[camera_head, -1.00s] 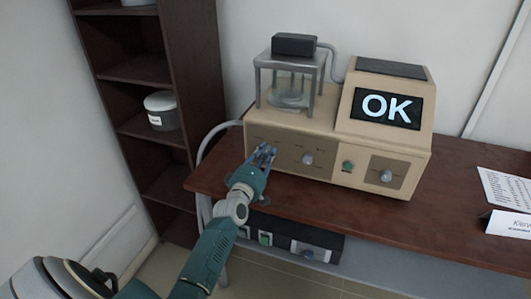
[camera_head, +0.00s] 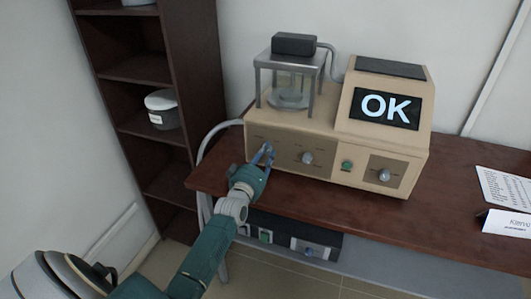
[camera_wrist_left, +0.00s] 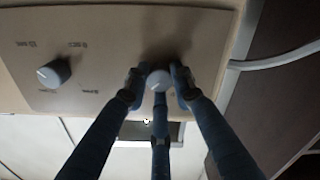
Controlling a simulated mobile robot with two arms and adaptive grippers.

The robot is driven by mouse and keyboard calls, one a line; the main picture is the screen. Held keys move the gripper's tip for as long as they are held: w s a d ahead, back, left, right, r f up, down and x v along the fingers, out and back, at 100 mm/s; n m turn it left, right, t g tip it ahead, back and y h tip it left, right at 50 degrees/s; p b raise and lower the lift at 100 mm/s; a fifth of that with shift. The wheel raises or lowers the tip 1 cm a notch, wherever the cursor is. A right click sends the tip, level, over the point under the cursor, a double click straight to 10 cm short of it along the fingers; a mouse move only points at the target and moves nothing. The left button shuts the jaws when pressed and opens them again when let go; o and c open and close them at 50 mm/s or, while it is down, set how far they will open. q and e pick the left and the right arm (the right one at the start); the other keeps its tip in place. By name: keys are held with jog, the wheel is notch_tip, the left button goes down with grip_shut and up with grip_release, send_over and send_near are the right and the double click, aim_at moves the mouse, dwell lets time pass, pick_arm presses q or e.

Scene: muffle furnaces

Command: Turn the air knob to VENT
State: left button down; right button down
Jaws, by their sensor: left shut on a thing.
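The beige machine (camera_head: 300,128) stands on the brown table with a row of knobs on its front panel. My left gripper (camera_head: 263,153) is at the leftmost knob, which it largely hides in the head view. In the left wrist view the blue fingers (camera_wrist_left: 157,86) are shut on that pale round knob (camera_wrist_left: 158,79), at its sides and below it. The labels are too small to read, so I cannot tell its setting. A second knob (camera_wrist_left: 54,73) on the same panel is free; it also shows in the head view (camera_head: 307,158). My right gripper is not in view.
A green button (camera_head: 347,165) and another knob (camera_head: 384,175) sit further right on the machine. Its screen (camera_head: 386,107) reads OK. A glass vessel in a metal frame (camera_head: 290,80) stands on top. A dark box (camera_head: 290,241) is below the tabletop.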

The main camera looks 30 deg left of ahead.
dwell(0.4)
pick_arm(q)
jog(key=c, duration=1.5)
grip_release()
jog(key=shift+a, duration=0.1)
jog(key=shift+o, duration=0.2)
jog(key=v, duration=1.2)
jog(key=shift+s, duration=0.1)
